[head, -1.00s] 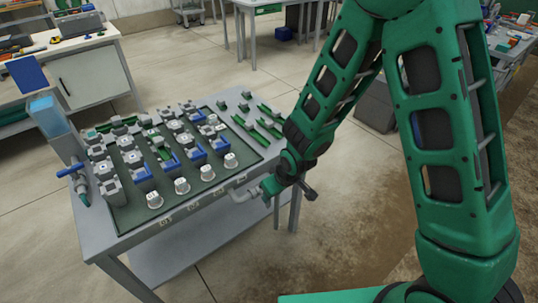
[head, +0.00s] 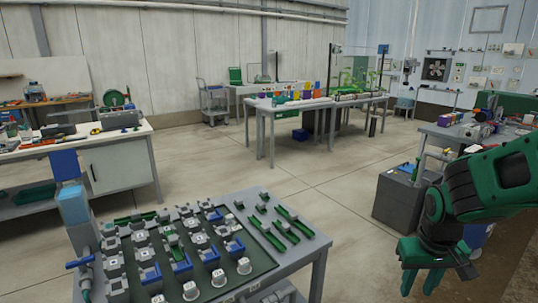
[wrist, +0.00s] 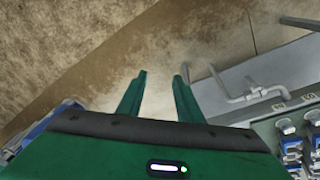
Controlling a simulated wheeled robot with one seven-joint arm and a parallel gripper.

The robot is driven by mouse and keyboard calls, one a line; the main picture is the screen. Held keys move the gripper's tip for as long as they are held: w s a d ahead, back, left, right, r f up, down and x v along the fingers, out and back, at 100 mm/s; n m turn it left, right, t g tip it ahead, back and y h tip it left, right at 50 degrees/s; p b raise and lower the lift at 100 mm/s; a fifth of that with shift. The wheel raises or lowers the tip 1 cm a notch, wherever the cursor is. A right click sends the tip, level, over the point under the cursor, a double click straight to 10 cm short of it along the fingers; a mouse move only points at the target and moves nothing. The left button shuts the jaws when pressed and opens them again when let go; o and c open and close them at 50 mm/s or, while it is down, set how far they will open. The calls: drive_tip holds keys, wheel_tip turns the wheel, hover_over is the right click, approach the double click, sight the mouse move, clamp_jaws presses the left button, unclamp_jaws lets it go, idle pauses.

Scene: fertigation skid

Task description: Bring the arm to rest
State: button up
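My gripper (head: 421,280) hangs at the lower right in the head view, to the right of the fertigation skid table (head: 318,258) and apart from it. In the wrist view, the two green fingers of my gripper (wrist: 160,82) stand apart with nothing between them. Bare floor shows beyond the fingertips. My green arm is folded in at the right edge of the head view.
The skid table carries a dark green mat (head: 258,263) with several grey and blue fittings and white caps. A bent grey pipe (wrist: 240,90) sticks out from its edge. A dark grey cabinet (head: 400,200) stands behind my gripper. Open floor (head: 300,170) lies beyond the table.

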drive_tip(key=s+d+r+m, duration=0.2)
drive_tip(key=s+d+r, duration=0.1)
drive_tip(key=s, duration=0.5)
drive_tip(key=s+d+r+m+g+y, duration=0.1)
drive_tip(key=s+d+r+m, duration=0.2)
drive_tip(key=s, duration=0.6)
drive_tip(key=shift+d+r+g, duration=0.2)
drive_tip(key=shift+r+g, duration=0.1)
drive_tip(key=shift+r, duration=0.15)
drive_tip(key=shift+w+f, duration=0.25)
drive_tip(key=shift+w, duration=0.35)
